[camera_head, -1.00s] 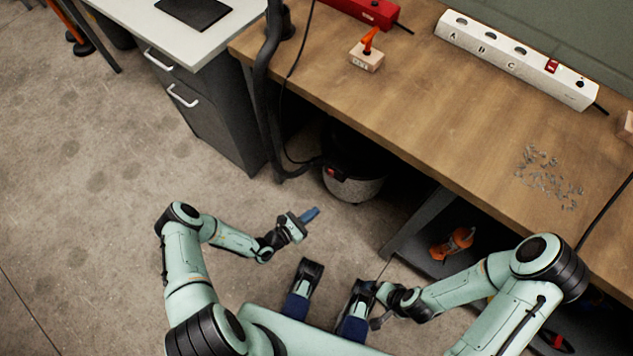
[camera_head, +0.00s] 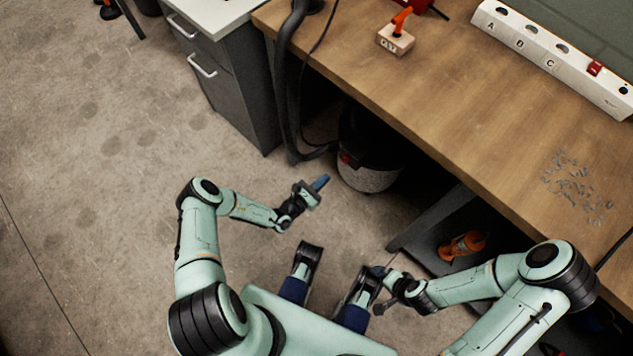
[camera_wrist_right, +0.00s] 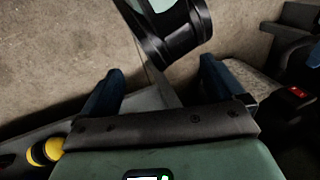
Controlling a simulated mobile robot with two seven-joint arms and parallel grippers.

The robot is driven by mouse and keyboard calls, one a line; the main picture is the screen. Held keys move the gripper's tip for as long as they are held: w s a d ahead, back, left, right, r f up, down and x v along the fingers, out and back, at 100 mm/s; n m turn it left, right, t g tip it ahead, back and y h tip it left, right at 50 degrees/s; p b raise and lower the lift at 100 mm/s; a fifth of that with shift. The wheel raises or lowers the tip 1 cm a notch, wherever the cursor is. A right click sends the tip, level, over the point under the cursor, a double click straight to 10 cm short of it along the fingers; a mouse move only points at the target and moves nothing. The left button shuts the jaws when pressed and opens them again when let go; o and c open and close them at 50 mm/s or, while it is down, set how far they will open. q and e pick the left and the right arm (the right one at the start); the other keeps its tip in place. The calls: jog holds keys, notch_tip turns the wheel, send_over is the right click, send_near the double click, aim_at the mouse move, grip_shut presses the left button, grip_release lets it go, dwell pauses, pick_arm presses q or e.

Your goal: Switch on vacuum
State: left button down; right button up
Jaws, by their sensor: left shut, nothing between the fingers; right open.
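The vacuum (camera_head: 368,176) stands on the floor under the wooden bench, with a dark top and a speckled grey body. A red switch (camera_head: 345,159) shows on its left side. In the right wrist view, the vacuum (camera_wrist_right: 246,92) is at the right edge, and its red switch (camera_wrist_right: 298,92) shows there. My left gripper (camera_head: 321,183) is shut and empty, left of the vacuum and apart from it. My right gripper (camera_head: 380,290) is low in the head view, well below the vacuum; its fingers are apart and empty in the right wrist view (camera_wrist_right: 158,88).
A black hose (camera_head: 286,85) runs down past the bench's left end. The wooden bench (camera_head: 450,100) holds a power strip (camera_head: 555,55), an orange-handled block (camera_head: 395,40) and scattered metal bits (camera_head: 578,187). A dark grey drawer cabinet (camera_head: 235,95) stands left. Open floor lies left.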

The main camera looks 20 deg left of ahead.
aim_at(344, 162)
pick_arm(q)
jog(key=b+x, duration=0.2)
jog(key=x, duration=0.4)
jog(key=shift+w+d+f, duration=0.15)
jog(key=shift+w, duration=0.15)
jog(key=shift+w+d, duration=0.25)
jog(key=shift+w, duration=0.45)
pick_arm(e)
jog(key=shift+t+h, duration=0.3)
jog(key=shift+t, duration=0.5)
jog(key=shift+w+d+f, duration=0.4)
jog(key=shift+w+f, duration=0.15)
jog(key=shift+w, duration=0.2)
jog(key=shift+w+d+f, duration=0.35)
jog(key=shift+w+f, duration=0.15)
jog(key=shift+w, duration=0.25)
jog(key=shift+w+d+f, duration=0.4)
jog(key=shift+w+f, duration=0.15)
jog(key=shift+w, duration=0.2)
